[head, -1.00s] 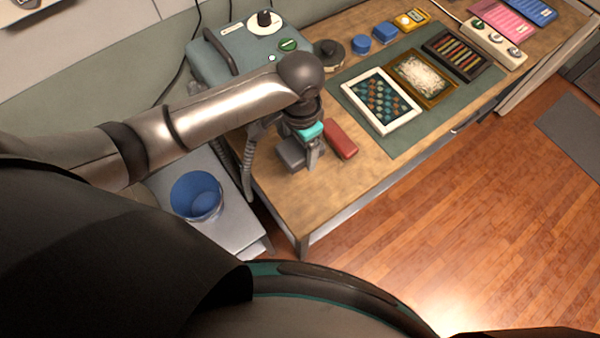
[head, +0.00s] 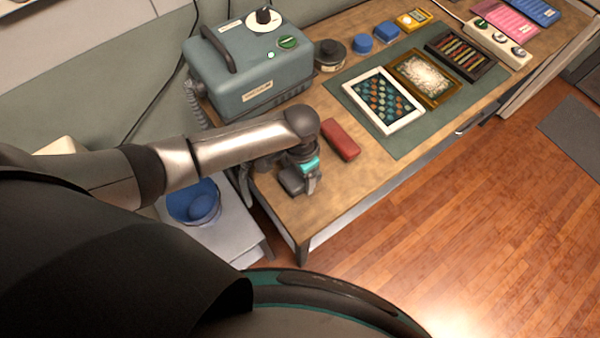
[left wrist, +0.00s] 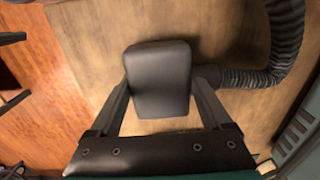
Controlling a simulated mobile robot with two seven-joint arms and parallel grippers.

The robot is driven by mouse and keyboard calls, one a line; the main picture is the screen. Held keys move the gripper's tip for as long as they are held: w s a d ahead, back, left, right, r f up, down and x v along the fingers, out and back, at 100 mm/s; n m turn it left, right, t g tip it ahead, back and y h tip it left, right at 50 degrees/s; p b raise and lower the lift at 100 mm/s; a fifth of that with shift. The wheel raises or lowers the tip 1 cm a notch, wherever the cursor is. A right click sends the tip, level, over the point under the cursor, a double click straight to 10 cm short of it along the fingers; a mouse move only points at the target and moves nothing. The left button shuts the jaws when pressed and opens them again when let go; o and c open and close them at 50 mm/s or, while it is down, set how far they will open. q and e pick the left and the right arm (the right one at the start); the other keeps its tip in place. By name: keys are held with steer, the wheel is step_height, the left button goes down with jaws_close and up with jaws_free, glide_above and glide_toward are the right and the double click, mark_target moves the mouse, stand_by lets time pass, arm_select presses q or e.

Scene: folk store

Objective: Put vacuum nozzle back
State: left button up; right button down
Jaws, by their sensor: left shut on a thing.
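The dark grey vacuum nozzle (head: 291,181) is in my left gripper (head: 306,186), at the near left end of the wooden workbench. In the left wrist view the nozzle (left wrist: 158,72) sits between both fingers of the left gripper (left wrist: 160,98). A black ribbed hose (left wrist: 262,78) runs from its right side. I cannot tell whether the nozzle touches the bench. The teal-grey vacuum unit (head: 262,92) stands at the back left of the bench, with more ribbed hose (head: 194,102) at its left side. My forearm hides part of the hose. My right gripper is out of view.
A red block (head: 341,139) lies just beyond the gripper on the bench (head: 350,190). A green mat (head: 398,144) with framed pieces (head: 383,100) is to the right. A blue bucket (head: 193,203) stands on a low grey table at left. The bench's front strip is clear.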

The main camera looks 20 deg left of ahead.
arm_select(q)
steer(key=shift+f, duration=0.15)
steer(key=o, duration=1.1)
step_height(320, 180, up, 12)
steer(key=p, duration=0.3)
steer(key=shift+r, duration=0.2)
